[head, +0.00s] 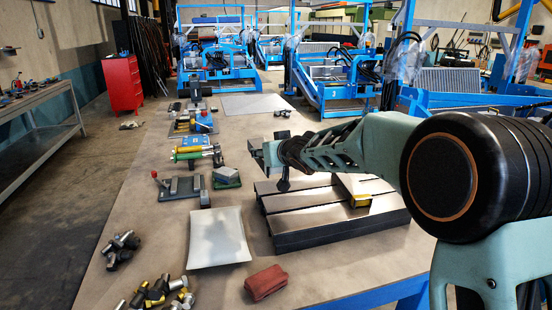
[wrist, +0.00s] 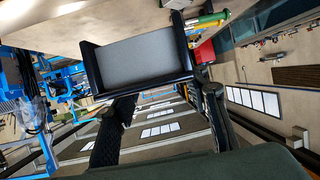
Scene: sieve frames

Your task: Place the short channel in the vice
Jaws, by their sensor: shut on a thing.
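What looks like the vice (head: 182,188), a low grey fixture with upright jaws and a red-knobbed lever, stands on the table left of my gripper. The channel is apart from it. The exact finger contact is partly hidden in the head view.
A pale tray (head: 218,238), a red pouch (head: 266,282) and loose fittings (head: 160,293) lie nearer.

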